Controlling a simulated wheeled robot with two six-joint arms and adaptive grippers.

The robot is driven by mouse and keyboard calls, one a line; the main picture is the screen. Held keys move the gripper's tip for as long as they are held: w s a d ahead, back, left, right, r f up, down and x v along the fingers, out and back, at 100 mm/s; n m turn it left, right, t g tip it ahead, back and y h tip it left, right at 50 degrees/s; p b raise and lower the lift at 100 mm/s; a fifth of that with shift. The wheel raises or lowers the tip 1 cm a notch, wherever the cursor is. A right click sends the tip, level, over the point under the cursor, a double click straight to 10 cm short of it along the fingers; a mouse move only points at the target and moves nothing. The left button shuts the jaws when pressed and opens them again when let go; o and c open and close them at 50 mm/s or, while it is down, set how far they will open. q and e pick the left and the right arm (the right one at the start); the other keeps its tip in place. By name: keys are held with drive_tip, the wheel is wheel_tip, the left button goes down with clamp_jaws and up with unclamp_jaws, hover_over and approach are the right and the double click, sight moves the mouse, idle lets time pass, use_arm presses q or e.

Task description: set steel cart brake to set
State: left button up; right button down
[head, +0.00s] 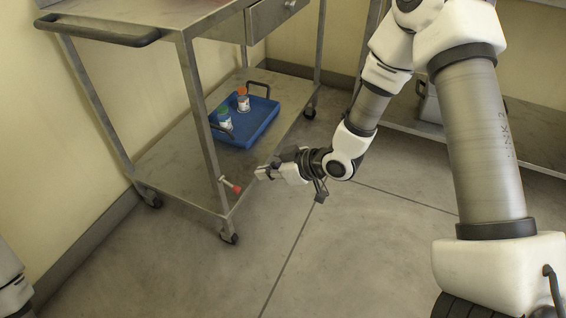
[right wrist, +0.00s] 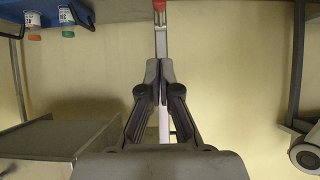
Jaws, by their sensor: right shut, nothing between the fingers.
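The steel cart (head: 188,95) stands at the left in the head view. Its brake lever (head: 232,185), a short pale bar with a red tip, sticks out at the lower shelf near the front corner post. In the right wrist view, a pale bar with a red end (right wrist: 159,6) lies beyond my fingertips. My right gripper (head: 260,173) is shut and empty, just to the right of the lever and a little above it in the picture. Contact cannot be told. My left gripper is out of view.
A blue tray (head: 262,122) with an orange-capped bottle (head: 242,98) and a green-capped bottle (head: 224,116) sits on the lower shelf. The cart has black casters (head: 229,238). Another metal shelf (head: 535,135) stands at the right. The floor in front is clear.

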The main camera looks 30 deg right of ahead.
drive_tip(key=v, duration=0.3)
drive_tip(key=f+p+v, duration=0.1)
drive_tip(key=shift+s+d+r, duration=0.2)
drive_tip(key=shift+s+d, duration=0.05)
drive_tip(key=shift+s, duration=0.15)
drive_tip(key=shift+f, duration=0.1)
